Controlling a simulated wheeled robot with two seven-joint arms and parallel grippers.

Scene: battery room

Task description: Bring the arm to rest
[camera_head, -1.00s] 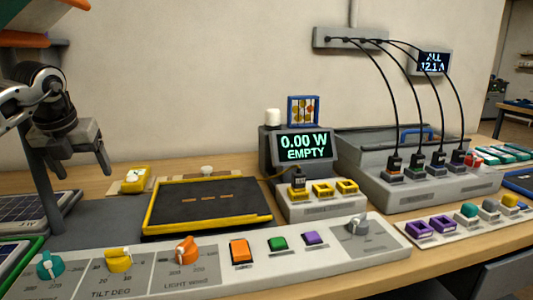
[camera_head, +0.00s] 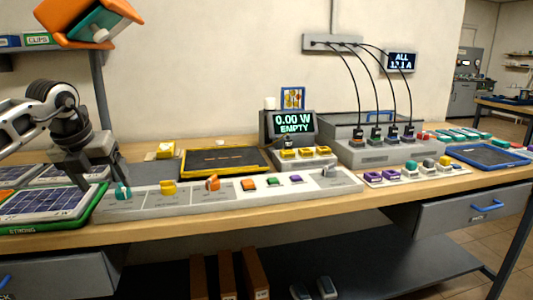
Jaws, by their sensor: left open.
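My left gripper (camera_head: 98,172) comes in from the left and points down. Its jaws are open and look empty. It hangs near the left end of the grey control panel (camera_head: 345,181), close to the teal knob (camera_head: 123,191) and the solar panel in the green frame (camera_head: 48,203). I cannot tell whether it touches anything there. My right gripper is not in view.
A yellow-rimmed black tray (camera_head: 183,168) lies behind the panel, with a meter (camera_head: 293,124) reading "0.00 W EMPTY". A grey charging box (camera_head: 375,153) with cables stands right of it. An orange and teal lamp (camera_head: 90,20) overhangs upper left.

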